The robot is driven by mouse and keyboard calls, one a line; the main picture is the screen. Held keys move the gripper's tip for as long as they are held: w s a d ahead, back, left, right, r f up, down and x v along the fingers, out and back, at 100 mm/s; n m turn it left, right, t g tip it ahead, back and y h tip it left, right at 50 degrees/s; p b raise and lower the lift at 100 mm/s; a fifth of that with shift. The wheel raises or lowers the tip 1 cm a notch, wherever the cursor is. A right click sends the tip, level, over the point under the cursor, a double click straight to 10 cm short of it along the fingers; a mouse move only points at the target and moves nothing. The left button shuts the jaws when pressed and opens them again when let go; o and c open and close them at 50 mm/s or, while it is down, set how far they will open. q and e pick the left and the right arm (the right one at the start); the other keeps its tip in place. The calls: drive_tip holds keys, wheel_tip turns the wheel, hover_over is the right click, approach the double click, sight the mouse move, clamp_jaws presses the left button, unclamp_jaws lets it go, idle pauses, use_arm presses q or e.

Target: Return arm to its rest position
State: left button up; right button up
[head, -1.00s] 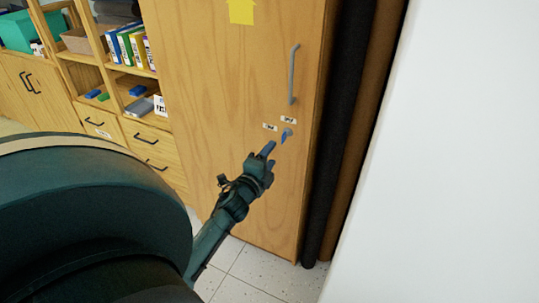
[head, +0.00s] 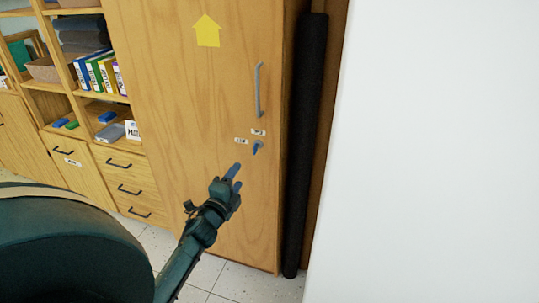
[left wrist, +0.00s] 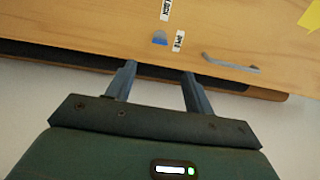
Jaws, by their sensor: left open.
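My left gripper (head: 234,180) is in front of the lower part of the tall wooden cabinet door (head: 190,110). It is open, with nothing between its fingers. A blue key (head: 257,147) sits in the door's lock, just above and right of the fingertips in the head view, and apart from them. In the left wrist view, the open fingers (left wrist: 158,72) point toward the door and the key (left wrist: 160,39) lies beyond the gap between them. My right gripper is not in view.
Two small labels (head: 242,141) are near the lock and a grey handle (head: 259,90) is above it. A dark roll (head: 306,150) stands right of the cabinet, next to a white surface (head: 430,150). Shelves with binders (head: 95,72) and drawers (head: 125,164) are left.

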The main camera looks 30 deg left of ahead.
use_arm(q)
drive_tip(key=s+d+f+n+g+h+p, duration=0.1)
drive_tip(key=s+d+n, duration=0.3)
drive_tip(key=d, duration=0.6)
drive_tip(key=s+d+f+n+g+h+p, duration=0.2)
drive_tip(key=s+d+f+n+g+h, duration=0.1)
drive_tip(key=s+d, duration=0.6)
drive_tip(key=s+d+f+n+g+h+p, duration=0.1)
drive_tip(key=s+d+f+n+g+h, duration=0.1)
drive_tip(key=s+d+n+h, duration=0.2)
drive_tip(key=s+d+n, duration=0.1)
drive_tip(key=s+d, duration=0.2)
drive_tip(key=d, duration=0.4)
drive_tip(key=shift+f+g+p, duration=0.4)
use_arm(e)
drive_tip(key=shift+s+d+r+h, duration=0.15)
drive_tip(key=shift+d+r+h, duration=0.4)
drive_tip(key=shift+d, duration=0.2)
